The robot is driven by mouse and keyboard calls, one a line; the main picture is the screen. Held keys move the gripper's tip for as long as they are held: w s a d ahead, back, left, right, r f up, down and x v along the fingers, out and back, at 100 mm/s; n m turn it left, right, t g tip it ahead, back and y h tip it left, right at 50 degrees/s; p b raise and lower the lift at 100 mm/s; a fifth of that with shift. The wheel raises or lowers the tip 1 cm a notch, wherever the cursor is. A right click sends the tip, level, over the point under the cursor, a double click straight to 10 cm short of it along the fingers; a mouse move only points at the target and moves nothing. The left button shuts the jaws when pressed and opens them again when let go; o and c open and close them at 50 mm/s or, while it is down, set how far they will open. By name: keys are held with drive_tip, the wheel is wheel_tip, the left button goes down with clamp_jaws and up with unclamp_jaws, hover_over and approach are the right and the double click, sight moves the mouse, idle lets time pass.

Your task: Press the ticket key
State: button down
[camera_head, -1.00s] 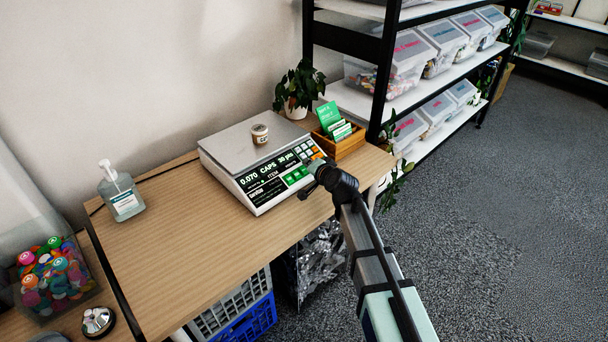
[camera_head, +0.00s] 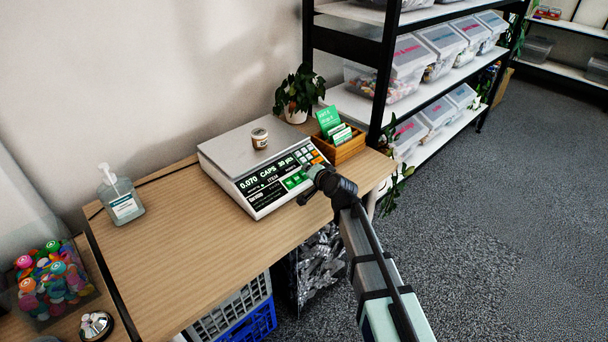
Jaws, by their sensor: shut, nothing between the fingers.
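A white counting scale (camera_head: 222,158) with a grey metal plate stands on the wooden table. Its slanted front panel has a lit display (camera_head: 262,178) reading 0.070, CAPS and 30 pcs. Green keys (camera_head: 294,180) sit low on the panel, and small orange and white keys (camera_head: 308,155) sit at its right end. The key labels are too small to read, so I cannot tell which is the ticket key. A small lidded jar (camera_head: 259,138) rests on the plate. My gripper (camera_head: 303,200) is shut and empty, in front of the panel's right part, apparently just clear of the keys.
A wooden box with green cards (camera_head: 345,150) and a potted plant (camera_head: 298,95) stand behind and right of the scale. A sanitizer bottle (camera_head: 120,196) is at the left. Black shelving (camera_head: 380,70) rises at the right. The table's front left is clear.

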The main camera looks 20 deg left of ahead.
drive_tip(key=shift+f, duration=0.1)
idle(0.5)
drive_tip(key=shift+w+a+f+b, duration=0.1)
drive_tip(key=shift+a+f+b, duration=0.1)
drive_tip(key=shift+f+b, duration=0.2)
drive_tip(key=shift+a+f+b, duration=0.1)
drive_tip(key=shift+f+b, duration=0.2)
drive_tip(key=shift+b, duration=0.05)
idle(0.6)
drive_tip(key=shift+r, duration=0.15)
idle(0.3)
drive_tip(key=shift+d+r+p, duration=0.25)
drive_tip(key=shift+r+p, duration=0.1)
drive_tip(key=shift+r, duration=0.25)
drive_tip(key=shift+r, duration=0.15)
drive_tip(key=shift+s+d+r+p, duration=0.2)
drive_tip(key=shift+d+r+p, duration=0.15)
drive_tip(key=shift+r, duration=0.35)
drive_tip(key=shift+s+d+r+p, duration=0.15)
drive_tip(key=shift+d+r+p, duration=0.2)
drive_tip(key=shift+r, duration=0.4)
drive_tip(key=shift+s+d+r+p, duration=0.25)
drive_tip(key=shift+r+p, duration=0.1)
drive_tip(key=shift+r, duration=0.35)
